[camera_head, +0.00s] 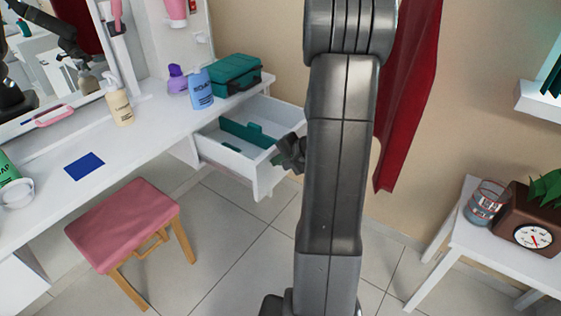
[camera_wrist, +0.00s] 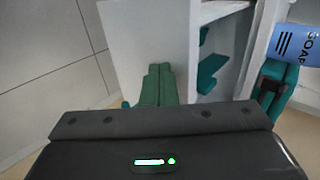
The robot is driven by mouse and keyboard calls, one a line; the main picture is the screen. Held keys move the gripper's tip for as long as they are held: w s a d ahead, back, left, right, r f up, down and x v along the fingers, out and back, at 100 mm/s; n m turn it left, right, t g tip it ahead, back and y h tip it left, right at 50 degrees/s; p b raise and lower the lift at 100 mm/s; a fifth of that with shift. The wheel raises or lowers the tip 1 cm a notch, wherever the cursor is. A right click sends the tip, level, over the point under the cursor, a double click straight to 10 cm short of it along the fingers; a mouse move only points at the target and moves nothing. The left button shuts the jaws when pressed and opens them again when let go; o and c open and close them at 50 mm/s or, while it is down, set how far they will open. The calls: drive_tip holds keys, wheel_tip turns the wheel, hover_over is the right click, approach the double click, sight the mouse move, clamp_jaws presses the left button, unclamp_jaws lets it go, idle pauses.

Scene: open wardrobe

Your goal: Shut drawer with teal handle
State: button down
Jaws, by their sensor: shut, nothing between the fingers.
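The white drawer (camera_head: 228,157) under the dressing table stands pulled open, with teal pieces (camera_head: 248,134) inside. Its front panel (camera_head: 263,183) faces right in the head view; the wrist view shows a pale panel (camera_wrist: 145,30) and the teal pieces inside (camera_wrist: 208,68). My gripper (camera_head: 276,160) is at the drawer's front, its green fingers (camera_wrist: 155,85) shut together and empty. They overlap the panel in the wrist view; I cannot tell whether they touch it. The teal handle is not clearly seen, hidden by my gripper and arm.
The dressing table (camera_head: 150,135) holds a teal case (camera_head: 235,75), a blue soap bottle (camera_head: 200,90) and other bottles. A pink stool (camera_head: 125,222) stands in front of it. A red curtain (camera_head: 408,95) and a white side table (camera_head: 465,235) are to the right. Tiled floor below is clear.

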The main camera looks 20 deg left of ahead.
drive_tip(key=w+a+p, duration=0.2)
drive_tip(key=w+a, duration=0.2)
drive_tip(key=a, duration=0.8)
drive_tip(key=w+a+p, duration=0.2)
drive_tip(key=w+a, duration=0.3)
drive_tip(key=a, duration=0.8)
drive_tip(key=shift+w+a+r, duration=0.15)
drive_tip(key=shift+a, duration=0.15)
drive_tip(key=shift+r, duration=0.2)
